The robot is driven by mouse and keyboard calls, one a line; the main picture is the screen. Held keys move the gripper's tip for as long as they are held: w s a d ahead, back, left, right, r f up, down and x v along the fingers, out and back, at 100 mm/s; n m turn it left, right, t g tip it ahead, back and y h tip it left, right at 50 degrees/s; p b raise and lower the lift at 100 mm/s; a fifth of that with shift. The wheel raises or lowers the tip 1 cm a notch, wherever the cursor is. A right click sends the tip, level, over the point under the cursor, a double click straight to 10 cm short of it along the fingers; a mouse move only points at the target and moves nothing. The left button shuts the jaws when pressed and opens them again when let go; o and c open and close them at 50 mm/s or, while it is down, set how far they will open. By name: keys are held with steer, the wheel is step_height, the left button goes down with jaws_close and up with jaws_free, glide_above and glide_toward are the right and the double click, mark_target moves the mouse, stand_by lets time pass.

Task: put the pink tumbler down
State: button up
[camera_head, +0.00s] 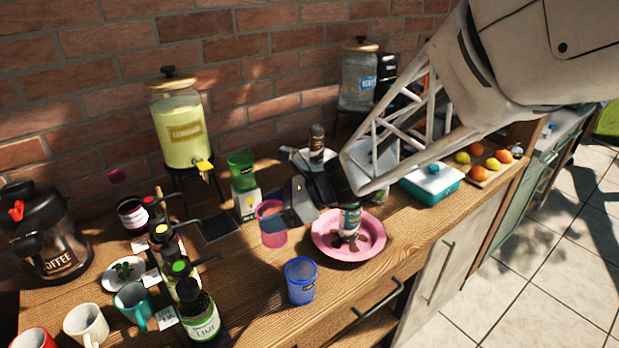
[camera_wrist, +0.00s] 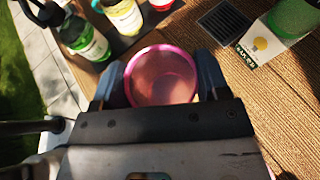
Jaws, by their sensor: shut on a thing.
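The pink tumbler (camera_head: 272,228) is a translucent cup, upright, in the middle of the wooden counter in the head view. My gripper (camera_head: 288,215) reaches it from the right and is shut around it. In the wrist view the tumbler (camera_wrist: 162,76) shows from above with its open mouth, between the two fingers of my gripper (camera_wrist: 163,85). It looks empty. Its base is at or close to the counter top; I cannot tell whether it touches.
A blue tumbler (camera_head: 300,281) stands in front, and a pink plate (camera_head: 370,246) lies to the right. A green cup (camera_head: 240,170) on a small box stands behind. Several syrup bottles (camera_head: 203,318) stand to the left. A dark drip tray (camera_head: 217,226) lies left of the tumbler.

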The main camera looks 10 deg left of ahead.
mark_target(276, 240)
steer(key=shift+f, duration=2.4)
steer(key=shift+f, duration=1.85)
steer(key=shift+f, duration=0.1)
steer(key=o, duration=0.6)
steer(key=shift+o, duration=0.2)
steer(key=shift+d, duration=0.1)
steer(key=v, duration=1.2)
